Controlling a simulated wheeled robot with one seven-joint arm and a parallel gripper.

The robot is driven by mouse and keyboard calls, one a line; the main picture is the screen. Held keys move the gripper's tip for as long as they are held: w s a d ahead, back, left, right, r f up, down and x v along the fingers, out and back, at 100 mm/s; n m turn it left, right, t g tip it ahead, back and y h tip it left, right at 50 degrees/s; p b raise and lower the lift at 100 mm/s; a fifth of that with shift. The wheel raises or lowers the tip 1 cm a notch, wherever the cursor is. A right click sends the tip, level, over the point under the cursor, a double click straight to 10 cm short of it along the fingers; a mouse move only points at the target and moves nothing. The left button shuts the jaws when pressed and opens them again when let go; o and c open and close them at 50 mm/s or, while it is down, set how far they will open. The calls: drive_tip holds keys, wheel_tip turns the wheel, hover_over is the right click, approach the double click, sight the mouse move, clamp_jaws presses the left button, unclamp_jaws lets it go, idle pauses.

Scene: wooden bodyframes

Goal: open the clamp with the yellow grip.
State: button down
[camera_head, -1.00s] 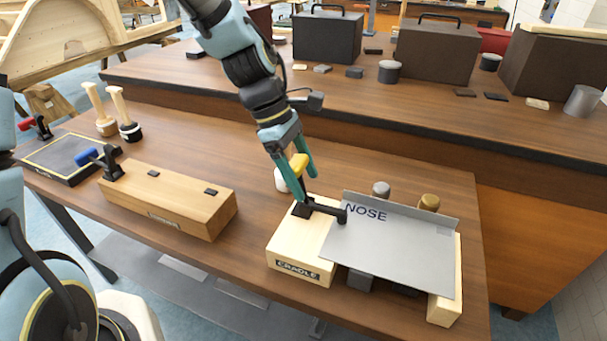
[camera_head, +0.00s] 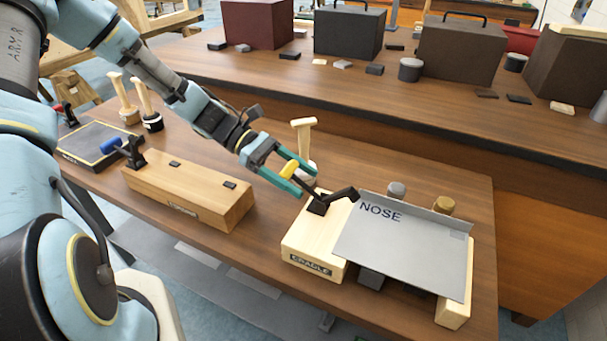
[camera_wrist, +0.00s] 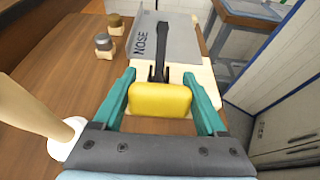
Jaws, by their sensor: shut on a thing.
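The clamp with the yellow grip (camera_head: 289,170) is mounted on the pale wooden cradle block (camera_head: 303,237). Its black arm (camera_head: 343,195) is tilted up, its tip raised above the edge of the grey NOSE sheet (camera_head: 400,238). My gripper (camera_head: 293,184) is shut on the yellow grip, with its teal fingers on either side. In the wrist view the yellow grip (camera_wrist: 160,99) sits between the two fingers, and the black arm (camera_wrist: 161,50) points away toward the sheet.
A blue-handled clamp (camera_head: 112,145) stands on the wooden block (camera_head: 185,195) to the left. A mallet-like wooden tool (camera_head: 303,140) stands just behind my gripper. Two small capped pegs (camera_head: 443,204) stand behind the sheet.

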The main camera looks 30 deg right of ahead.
drive_tip(key=shift+w+a+f+g+h+b, duration=0.2)
drive_tip(key=shift+w+f+g+h+b, duration=0.1)
drive_tip(key=shift+f+g+h, duration=0.4)
unclamp_jaws()
drive_tip(key=shift+r, duration=0.1)
drive_tip(key=b+v, duration=0.3)
drive_tip(key=v, duration=0.8)
drive_tip(key=shift+d, duration=0.15)
